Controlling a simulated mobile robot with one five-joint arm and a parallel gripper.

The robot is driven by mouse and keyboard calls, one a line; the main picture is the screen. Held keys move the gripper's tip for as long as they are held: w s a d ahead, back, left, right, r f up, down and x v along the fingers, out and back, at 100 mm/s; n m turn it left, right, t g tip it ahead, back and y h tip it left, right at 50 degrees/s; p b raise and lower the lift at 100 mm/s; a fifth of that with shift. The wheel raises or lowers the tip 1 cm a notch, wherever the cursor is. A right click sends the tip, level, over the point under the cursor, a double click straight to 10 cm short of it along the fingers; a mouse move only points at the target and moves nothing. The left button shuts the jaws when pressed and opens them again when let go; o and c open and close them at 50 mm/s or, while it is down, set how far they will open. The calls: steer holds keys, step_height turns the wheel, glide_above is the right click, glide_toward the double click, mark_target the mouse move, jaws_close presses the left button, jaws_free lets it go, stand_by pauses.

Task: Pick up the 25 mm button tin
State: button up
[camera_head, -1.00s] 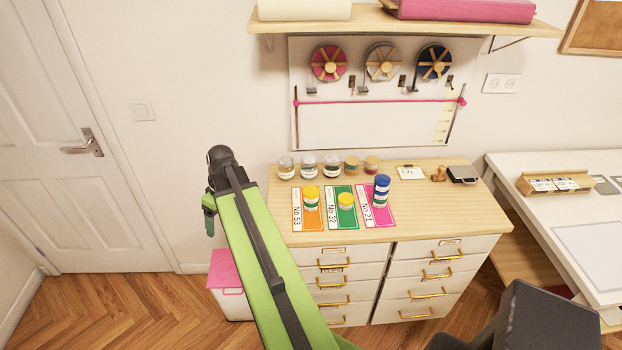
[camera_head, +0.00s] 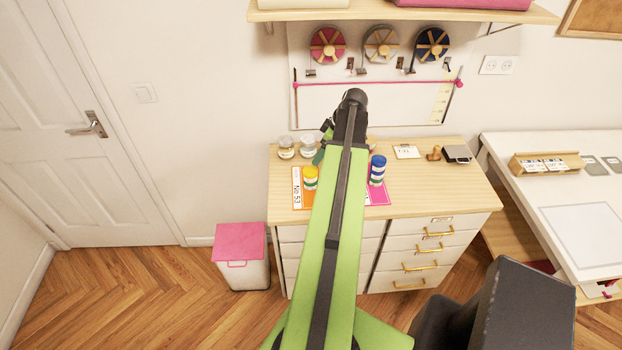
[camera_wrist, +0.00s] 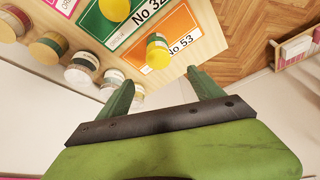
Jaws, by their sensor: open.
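In the head view a yellow-lidded tin (camera_head: 310,178) stands on the orange No 53 card (camera_head: 298,188). Blue-lidded tins (camera_head: 377,170) stand stacked on the pink card (camera_head: 378,198). In the wrist view the yellow-lidded tin (camera_wrist: 157,50) on the orange card and another yellow lid (camera_wrist: 115,9) on the green No 32 card (camera_wrist: 138,28) show. I cannot read 25 mm on any tin. My gripper (camera_wrist: 160,84) is open and empty, its green fingers below the orange card in the wrist picture. My arm hides the green card in the head view.
Several jars stand along the cabinet's back edge; two clear ones (camera_head: 286,148) show left of my arm. The wrist view shows a jar (camera_wrist: 110,80) close to my left finger. A pincushion-like wooden item (camera_head: 434,153) and a dark box (camera_head: 457,154) stand right. The cabinet's front right is clear.

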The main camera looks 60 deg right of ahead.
mark_target(310, 170)
steer(key=b+x, duration=0.6)
steer(key=x, duration=0.2)
steer(key=shift+s+f, duration=0.1)
steer(key=b+x, duration=0.5)
steer(key=shift+d+f, duration=0.15)
steer(key=shift+f, duration=0.05)
steer(key=shift+r, duration=0.2)
steer(key=shift+c, duration=0.5)
steer(key=c, duration=1.4)
